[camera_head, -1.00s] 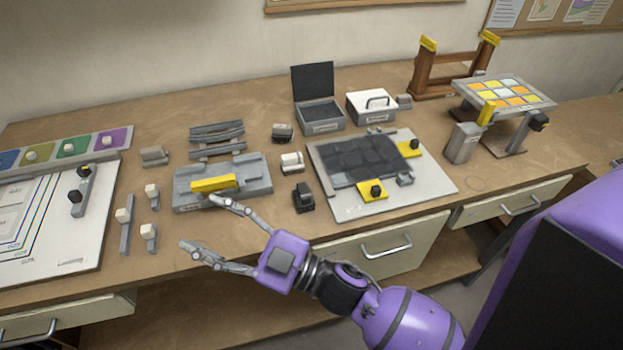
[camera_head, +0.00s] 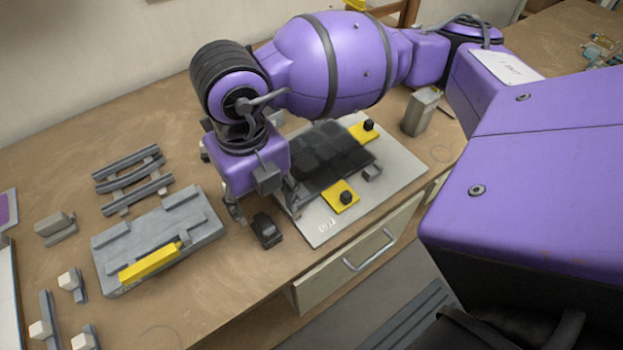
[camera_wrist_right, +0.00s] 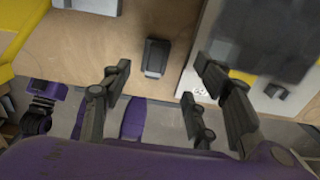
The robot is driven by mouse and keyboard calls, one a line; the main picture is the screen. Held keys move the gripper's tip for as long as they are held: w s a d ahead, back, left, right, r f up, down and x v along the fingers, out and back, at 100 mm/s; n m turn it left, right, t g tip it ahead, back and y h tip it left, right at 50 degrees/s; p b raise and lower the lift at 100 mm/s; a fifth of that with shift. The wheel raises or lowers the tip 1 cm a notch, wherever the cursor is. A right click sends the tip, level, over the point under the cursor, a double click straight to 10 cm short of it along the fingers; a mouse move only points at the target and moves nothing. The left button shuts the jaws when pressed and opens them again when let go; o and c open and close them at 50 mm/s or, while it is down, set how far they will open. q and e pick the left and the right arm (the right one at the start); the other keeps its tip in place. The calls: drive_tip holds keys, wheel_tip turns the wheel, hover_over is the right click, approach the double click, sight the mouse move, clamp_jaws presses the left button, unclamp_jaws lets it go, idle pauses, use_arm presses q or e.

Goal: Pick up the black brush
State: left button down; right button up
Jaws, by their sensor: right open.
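The black brush, a small dark block-like piece (camera_head: 267,230), lies on the wooden table between the grey fixture and the white board. It also shows in the right wrist view (camera_wrist_right: 156,57), upper middle, lying flat. My right gripper (camera_head: 262,207) points down just behind and over the brush, its fingers spread. In the right wrist view the open fingers (camera_wrist_right: 157,88) stand left and right of the brush's line, with nothing between them. The brush seems untouched.
A white board (camera_head: 405,172) with a dark panel and yellow pads (camera_head: 341,196) lies close to the brush's right. A grey fixture (camera_head: 205,222) with a yellow bar (camera_head: 149,263) lies to its left. Bare table lies in front, above the drawer (camera_head: 340,255).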

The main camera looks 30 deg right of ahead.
sight(264, 223)
drive_tip(key=f, duration=0.7)
drive_tip(key=shift+s+a+f, duration=0.1)
drive_tip(key=shift+s+a, duration=0.2)
drive_tip(key=shift+c, duration=1.6)
drive_tip(key=c, duration=1)
use_arm(q)
drive_tip(key=shift+s+f, duration=0.1)
drive_tip(key=shift+s, duration=0.2)
use_arm(e)
drive_tip(key=shift+c, duration=0.3)
